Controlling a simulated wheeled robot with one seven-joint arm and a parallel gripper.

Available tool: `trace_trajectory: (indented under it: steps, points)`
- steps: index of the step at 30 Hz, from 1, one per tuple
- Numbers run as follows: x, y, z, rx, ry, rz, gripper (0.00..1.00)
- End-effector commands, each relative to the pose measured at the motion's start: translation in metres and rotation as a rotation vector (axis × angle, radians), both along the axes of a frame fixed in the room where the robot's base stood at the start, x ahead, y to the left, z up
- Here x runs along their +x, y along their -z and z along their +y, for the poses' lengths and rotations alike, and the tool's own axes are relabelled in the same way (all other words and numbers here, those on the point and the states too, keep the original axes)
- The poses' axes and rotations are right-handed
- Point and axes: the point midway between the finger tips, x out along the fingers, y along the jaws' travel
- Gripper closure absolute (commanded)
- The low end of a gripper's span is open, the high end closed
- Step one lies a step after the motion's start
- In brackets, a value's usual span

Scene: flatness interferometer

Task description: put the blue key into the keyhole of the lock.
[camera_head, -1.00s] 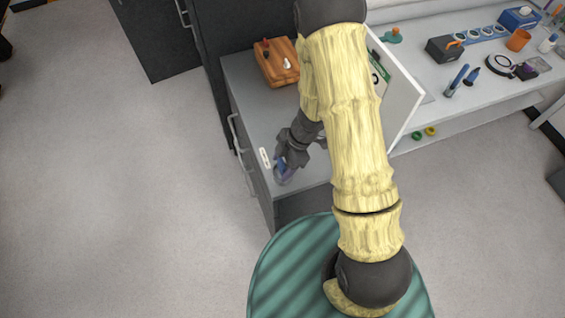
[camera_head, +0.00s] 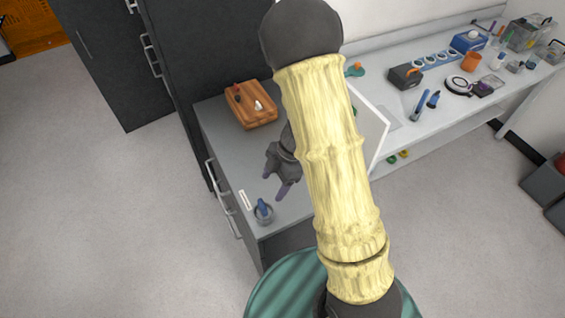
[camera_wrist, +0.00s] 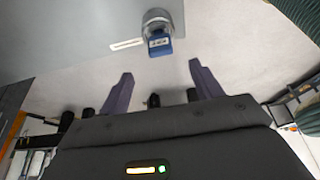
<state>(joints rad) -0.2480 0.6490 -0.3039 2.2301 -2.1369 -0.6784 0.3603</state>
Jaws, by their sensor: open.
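The blue key (camera_head: 263,207) stands at the grey round lock (camera_head: 264,218) near the front left corner of the grey cabinet top. In the wrist view the key's blue head (camera_wrist: 159,46) projects from the lock (camera_wrist: 157,18) toward my gripper. The keyhole is hidden behind the head, so I cannot tell how deep the key sits. My gripper (camera_head: 276,182) is open and empty, apart from the key and a little behind it in the head view. In the wrist view both purple fingers (camera_wrist: 161,72) are spread, with the key beyond their tips.
A white strip (camera_head: 246,200) lies beside the lock. A wooden block with small pieces (camera_head: 251,107) stands at the cabinet's back. A white upright panel (camera_head: 370,122) is right of my arm. A long bench (camera_head: 440,112) with tools runs along the right wall. The floor at left is clear.

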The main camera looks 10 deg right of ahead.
Motion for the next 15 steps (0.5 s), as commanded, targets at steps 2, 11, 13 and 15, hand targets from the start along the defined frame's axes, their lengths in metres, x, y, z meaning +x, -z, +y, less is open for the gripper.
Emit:
trace_trajectory:
  steps: [2, 11, 13, 15]
  points:
    - [0.002, -0.017, -0.006, -0.001, -0.001, -0.004, 0.35]
    - [0.007, -0.059, -0.023, -0.001, -0.001, -0.002, 0.35]
    - [0.007, -0.062, -0.025, 0.0, 0.0, 0.0, 0.35]
    - [0.007, -0.063, -0.025, 0.0, 0.0, 0.001, 0.35]
